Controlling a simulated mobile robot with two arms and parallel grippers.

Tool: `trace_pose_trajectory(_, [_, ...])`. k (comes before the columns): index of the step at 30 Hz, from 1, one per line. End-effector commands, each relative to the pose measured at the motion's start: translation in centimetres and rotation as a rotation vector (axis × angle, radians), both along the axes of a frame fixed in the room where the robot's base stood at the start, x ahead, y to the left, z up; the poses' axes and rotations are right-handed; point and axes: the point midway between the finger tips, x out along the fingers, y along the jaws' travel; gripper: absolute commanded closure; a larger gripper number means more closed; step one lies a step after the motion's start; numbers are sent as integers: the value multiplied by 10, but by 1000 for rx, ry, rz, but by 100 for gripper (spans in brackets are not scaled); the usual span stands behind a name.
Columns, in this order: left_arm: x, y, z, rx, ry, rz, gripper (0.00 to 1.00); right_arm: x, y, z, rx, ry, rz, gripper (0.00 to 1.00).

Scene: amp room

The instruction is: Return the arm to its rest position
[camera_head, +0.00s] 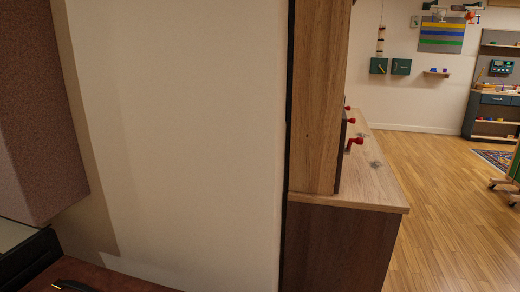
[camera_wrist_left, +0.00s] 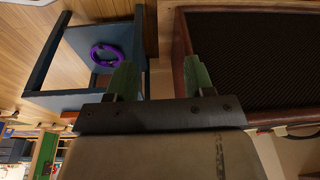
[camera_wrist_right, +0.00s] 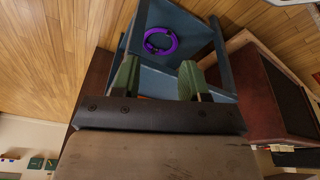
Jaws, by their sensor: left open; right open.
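My left gripper (camera_wrist_left: 160,82) shows in the left wrist view. Its two green fingers are apart with nothing between them. My right gripper (camera_wrist_right: 157,80) shows in the right wrist view, also with its green fingers apart and empty. Neither gripper shows in the head view. A blue open-framed stand (camera_wrist_left: 62,80) with a purple ring (camera_wrist_left: 105,55) on it lies beyond the left fingers, to their left in the picture. The stand (camera_wrist_right: 190,38) and the purple ring (camera_wrist_right: 160,41) also show beyond the right fingers. Neither gripper appears to touch them.
A red-brown framed dark panel (camera_wrist_left: 250,60) is close beside the left fingers; a similar red-brown box (camera_wrist_right: 265,100) lies right of the right fingers. In the head view, a wooden cabinet (camera_head: 340,240) with red knobs stands beside a pale wall (camera_head: 190,130). Open wood floor (camera_head: 450,220) lies at right.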

Motion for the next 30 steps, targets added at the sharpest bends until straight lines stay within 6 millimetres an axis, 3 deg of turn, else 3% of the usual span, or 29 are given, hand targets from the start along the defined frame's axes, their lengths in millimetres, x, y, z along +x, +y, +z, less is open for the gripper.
trace_pose_trajectory(8, [-28, 3, -57, 6, 64, -10, 47, -28, -3, -57, -6, 63, 10, 56])
trace_pose_trajectory(15, [-89, 12, -98, 12, 114, -22, 47, -89, -12, -98, -12, 114, 22, 56])
trace_pose_trajectory(24, [-171, 28, -110, 20, 159, -33, 47, -171, -28, -110, -20, 158, 33, 56])
trace_pose_trajectory(30, [-189, 32, -112, 21, 165, -36, 47, -189, -32, -112, -21, 166, 36, 56])
